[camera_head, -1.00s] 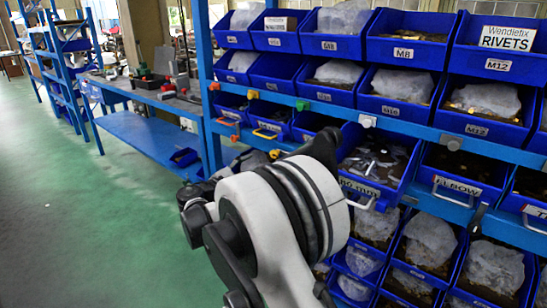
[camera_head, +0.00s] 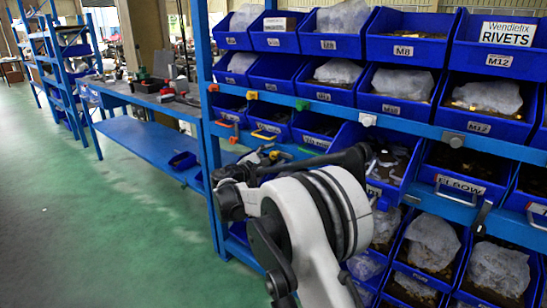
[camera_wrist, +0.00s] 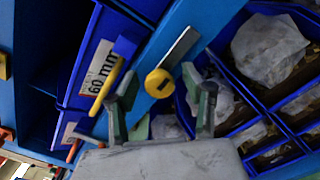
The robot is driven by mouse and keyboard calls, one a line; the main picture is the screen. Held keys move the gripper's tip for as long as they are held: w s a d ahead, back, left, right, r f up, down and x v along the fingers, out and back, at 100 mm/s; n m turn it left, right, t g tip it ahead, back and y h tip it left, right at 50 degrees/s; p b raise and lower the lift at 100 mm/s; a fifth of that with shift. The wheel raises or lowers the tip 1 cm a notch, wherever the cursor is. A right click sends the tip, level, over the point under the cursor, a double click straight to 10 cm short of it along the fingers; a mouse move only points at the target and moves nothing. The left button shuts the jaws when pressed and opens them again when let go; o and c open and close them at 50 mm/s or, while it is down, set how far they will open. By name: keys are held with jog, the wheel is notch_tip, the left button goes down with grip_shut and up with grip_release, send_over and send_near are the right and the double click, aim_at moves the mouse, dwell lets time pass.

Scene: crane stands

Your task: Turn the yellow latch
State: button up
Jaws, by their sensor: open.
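My gripper (camera_wrist: 159,77) is open in the wrist view, one finger to the left of the latch and one to the right. The latch appears between the fingertips; contact cannot be told. In the head view, my gripper sits near the lower rail left of my big white arm joint, and is partly hidden.
A bin with a yellow handle (camera_wrist: 105,88) is close left of my gripper, beside a blue block (camera_wrist: 126,44). A red handle (camera_wrist: 77,146) is lower left. Bins with bagged parts (camera_wrist: 268,48) lie right. Green floor (camera_head: 110,220) left of the shelf is clear.

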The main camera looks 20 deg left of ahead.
grip_shut()
jog(key=shift+n, duration=0.4)
jog(key=n, duration=0.3)
jog(key=shift+r+n+p, duration=0.1)
jog(key=shift+n+p, duration=0.2)
jog(key=shift+p, duration=0.05)
jog(key=n, duration=0.3)
jog(key=shift+n, duration=0.3)
jog(key=n, duration=0.4)
jog(key=shift+p, duration=0.3)
jog(key=shift+n, duration=2.1)
